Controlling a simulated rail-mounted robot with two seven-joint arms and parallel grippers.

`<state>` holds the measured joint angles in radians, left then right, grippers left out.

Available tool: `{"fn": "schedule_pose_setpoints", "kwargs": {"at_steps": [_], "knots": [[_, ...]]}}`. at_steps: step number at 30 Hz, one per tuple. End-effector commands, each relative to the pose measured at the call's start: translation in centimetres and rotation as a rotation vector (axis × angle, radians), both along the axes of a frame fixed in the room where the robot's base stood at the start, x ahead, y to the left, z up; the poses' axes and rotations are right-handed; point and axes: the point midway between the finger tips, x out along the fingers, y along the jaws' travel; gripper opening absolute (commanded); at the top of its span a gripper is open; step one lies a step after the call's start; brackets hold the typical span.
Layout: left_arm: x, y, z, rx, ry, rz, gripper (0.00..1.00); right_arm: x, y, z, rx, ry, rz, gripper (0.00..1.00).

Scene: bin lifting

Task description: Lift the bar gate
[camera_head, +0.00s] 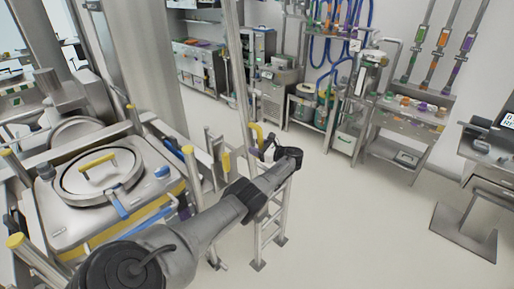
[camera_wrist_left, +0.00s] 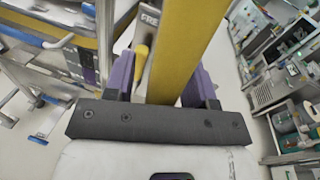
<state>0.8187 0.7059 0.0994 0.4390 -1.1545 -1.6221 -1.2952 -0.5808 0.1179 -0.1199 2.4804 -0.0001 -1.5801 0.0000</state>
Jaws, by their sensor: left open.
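The bar gate shows a yellow grip (camera_head: 258,134) on a metal frame just beyond the end of my left arm in the head view. In the left wrist view a broad yellow bar (camera_wrist_left: 186,45) runs between the purple fingers of my left gripper (camera_wrist_left: 162,85). The gripper is open, with a finger on each side of the bar. I cannot tell whether either finger touches it. In the head view the gripper (camera_head: 264,150) is small and partly hidden by its own wrist. My right gripper is not in view.
A steel bin (camera_head: 60,215) with a round lid and yellow handle stands left, among yellow-capped posts. A metal ladder-like stand (camera_head: 270,225) is below the gripper. Shelves and carts (camera_head: 405,125) line the back. A steel table (camera_head: 490,150) stands right. The floor between is clear.

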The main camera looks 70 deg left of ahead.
Motion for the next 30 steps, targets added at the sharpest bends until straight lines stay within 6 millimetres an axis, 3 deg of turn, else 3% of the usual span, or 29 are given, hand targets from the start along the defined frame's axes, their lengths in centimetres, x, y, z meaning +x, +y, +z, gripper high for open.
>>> {"fn": "schedule_pose_setpoints", "kwargs": {"at_steps": [5,21,30], "knots": [[0.9,-1.0,0.0,0.000,-0.001,-0.001,0.51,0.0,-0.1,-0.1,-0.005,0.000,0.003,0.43],[7.5,-8.3,0.1,-0.001,-0.002,-0.002,0.51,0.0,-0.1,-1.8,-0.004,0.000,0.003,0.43],[9.1,-10.1,0.3,-0.001,-0.001,0.000,0.51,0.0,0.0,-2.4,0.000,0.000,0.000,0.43]]}}
